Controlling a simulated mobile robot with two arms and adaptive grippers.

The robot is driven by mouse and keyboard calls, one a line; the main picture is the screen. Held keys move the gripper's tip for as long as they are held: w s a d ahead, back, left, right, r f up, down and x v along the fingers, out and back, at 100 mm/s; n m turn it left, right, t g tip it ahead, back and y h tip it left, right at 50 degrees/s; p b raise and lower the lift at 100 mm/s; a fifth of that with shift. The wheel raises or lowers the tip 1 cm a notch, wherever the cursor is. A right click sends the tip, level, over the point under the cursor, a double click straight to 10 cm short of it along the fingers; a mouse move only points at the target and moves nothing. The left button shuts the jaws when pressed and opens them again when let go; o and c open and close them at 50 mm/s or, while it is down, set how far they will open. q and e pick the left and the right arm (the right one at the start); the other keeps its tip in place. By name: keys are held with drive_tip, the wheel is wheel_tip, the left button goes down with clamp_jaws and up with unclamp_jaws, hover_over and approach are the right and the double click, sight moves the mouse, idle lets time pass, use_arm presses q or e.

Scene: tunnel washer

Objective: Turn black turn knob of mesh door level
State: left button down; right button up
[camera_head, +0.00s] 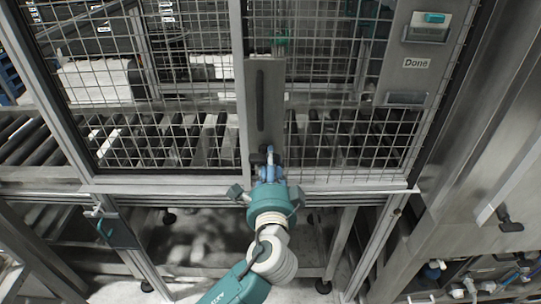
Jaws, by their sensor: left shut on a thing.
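The mesh door (345,118) stands in front of me, a metal frame with wire grid. A grey plate (264,80) with a long black handle (260,100) is mounted upright at its left edge. The black turn knob (258,158) sits below that handle and is partly hidden by my gripper. My left gripper (267,162) is at the knob, shut on it, with its arm rising from the bottom of the view. The knob's exact angle is hard to tell. My right gripper is not in view.
Roller conveyors (185,138) lie behind the mesh. A "Done" label (416,63) and a teal button (434,17) are on the panel at the right. A steel cabinet with a black handle (509,219) stands at the far right. Frame legs stand below the door.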

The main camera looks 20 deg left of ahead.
use_arm(q)
drive_tip(key=shift+r+m, duration=0.3)
drive_tip(key=shift+r, duration=0.15)
drive_tip(key=c, duration=1.7)
unclamp_jaws()
drive_tip(key=shift+w+d, duration=0.15)
drive_tip(key=shift+o, duration=0.2)
drive_tip(key=shift+f, duration=0.1)
drive_tip(key=shift+f, duration=0.15)
drive_tip(key=v, duration=1.2)
